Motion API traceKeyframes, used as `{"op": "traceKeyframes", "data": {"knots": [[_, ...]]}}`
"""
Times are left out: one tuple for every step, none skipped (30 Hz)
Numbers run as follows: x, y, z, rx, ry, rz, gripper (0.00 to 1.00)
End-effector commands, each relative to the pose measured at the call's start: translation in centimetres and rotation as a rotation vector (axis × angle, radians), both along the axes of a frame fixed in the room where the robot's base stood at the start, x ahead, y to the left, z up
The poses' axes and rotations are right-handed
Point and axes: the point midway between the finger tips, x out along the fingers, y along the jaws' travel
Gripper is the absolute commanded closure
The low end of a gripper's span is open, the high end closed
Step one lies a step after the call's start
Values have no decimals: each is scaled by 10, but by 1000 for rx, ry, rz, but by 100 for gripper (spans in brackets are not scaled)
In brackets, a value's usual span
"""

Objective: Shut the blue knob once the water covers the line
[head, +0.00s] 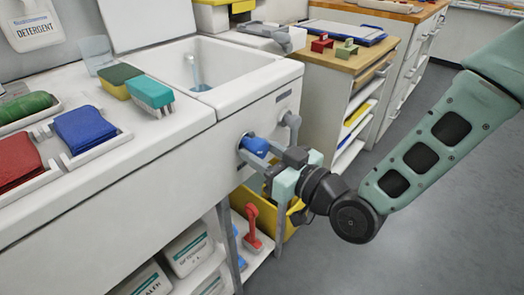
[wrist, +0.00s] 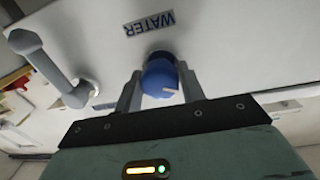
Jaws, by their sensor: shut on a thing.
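The blue knob (head: 256,147) is on the front panel of the white sink unit. In the wrist view the knob (wrist: 160,80) sits between my two fingers, below a label reading WATER (wrist: 149,23), and it bears a white mark. My gripper (head: 252,163) is shut on the knob. The sink basin (head: 232,60) is at the top of the unit. A light blue stream or column (head: 196,72) shows at its back left. I cannot make out the water level or a line from here.
A grey bent handle or pipe (head: 291,125) stands out of the panel right of the knob. A yellow bin (head: 272,212) and a red-handled tool (head: 252,225) are below. A sponge (head: 120,80) and a teal brush (head: 151,95) lie on the counter. Open floor lies to the right.

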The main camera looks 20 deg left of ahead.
Motion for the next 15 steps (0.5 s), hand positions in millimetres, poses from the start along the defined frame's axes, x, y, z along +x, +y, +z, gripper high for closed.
{"op": "traceKeyframes", "data": {"knots": [[0, -1, 0, 11, 30, -1, 83], [0, -1, 0, 20, 51, -1, 83], [0, -1, 0, 32, 81, -1, 83], [0, -1, 0, 41, 103, -1, 83], [0, -1, 0, 53, 129, -1, 83], [0, -1, 1, 67, 163, -2, 83], [0, -1, 1, 77, 189, -3, 83], [0, -1, 0, 87, 215, -2, 83], [0, -1, 0, 102, 251, -2, 83], [0, -1, 1, 113, 279, -2, 83], [0, -1, 1, 124, 304, -2, 83], [0, -1, 1, 139, 339, -3, 83], [0, -1, 1, 150, 365, -2, 83], [0, -1, 1, 161, 393, -3, 83], [-1, 0, 1, 175, 428, -2, 83]]}}
